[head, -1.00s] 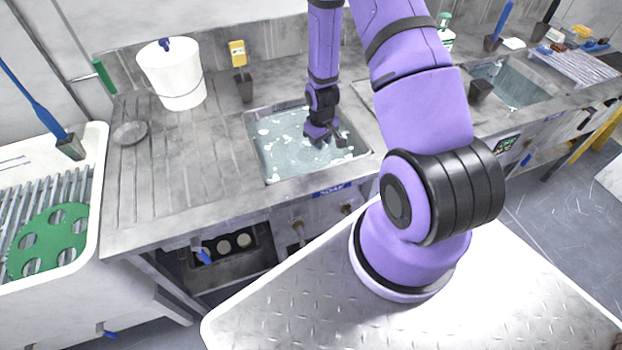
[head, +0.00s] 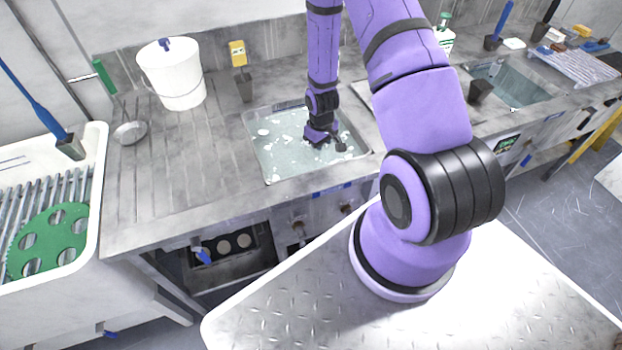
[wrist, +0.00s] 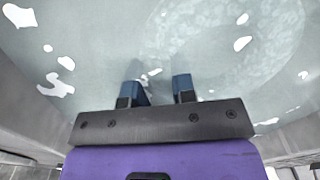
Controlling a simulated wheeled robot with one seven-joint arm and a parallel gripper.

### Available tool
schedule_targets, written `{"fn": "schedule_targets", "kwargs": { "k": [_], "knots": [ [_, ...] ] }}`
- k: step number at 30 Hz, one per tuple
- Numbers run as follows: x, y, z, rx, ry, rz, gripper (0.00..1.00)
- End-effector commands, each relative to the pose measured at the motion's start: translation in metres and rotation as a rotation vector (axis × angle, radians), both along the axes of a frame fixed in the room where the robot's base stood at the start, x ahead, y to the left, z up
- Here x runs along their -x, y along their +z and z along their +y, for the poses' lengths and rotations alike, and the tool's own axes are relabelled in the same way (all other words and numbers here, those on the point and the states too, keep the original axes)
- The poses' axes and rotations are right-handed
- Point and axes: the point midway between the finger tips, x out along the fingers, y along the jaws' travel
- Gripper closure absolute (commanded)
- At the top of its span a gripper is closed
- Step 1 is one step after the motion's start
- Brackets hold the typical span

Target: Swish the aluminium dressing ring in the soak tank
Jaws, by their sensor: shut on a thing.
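The soak tank (head: 277,176) is a sunken basin in the steel counter, filled with cloudy water with white foam patches. My gripper (head: 326,144) is down in the tank at the water, towards its right side. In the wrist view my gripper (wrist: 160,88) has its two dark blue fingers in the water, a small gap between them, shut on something. The aluminium dressing ring (wrist: 265,65) shows only faintly there, as a pale, dotted curved band under the water ahead of the fingers. The exact contact is blurred by the water. The ring cannot be made out in the head view.
A white bucket (head: 172,80) stands behind left of the tank, with a small metal dish (head: 130,132) at the counter's left. A yellow-topped item in a dark holder (head: 243,85) stands behind the tank. A second basin (head: 512,84) lies right. The ribbed counter left is mostly clear.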

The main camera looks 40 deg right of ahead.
Motion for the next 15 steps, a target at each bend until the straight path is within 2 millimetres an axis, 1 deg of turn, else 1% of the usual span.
{"fn": "schedule_targets", "kwargs": {
  "k": [3, 15],
  "knots": [
    [-0.001, 0.011, 0.000, 0.001, 0.000, -0.003, 1.00],
    [0.000, 0.042, 0.000, 0.001, 0.000, -0.002, 1.00]
  ]
}}
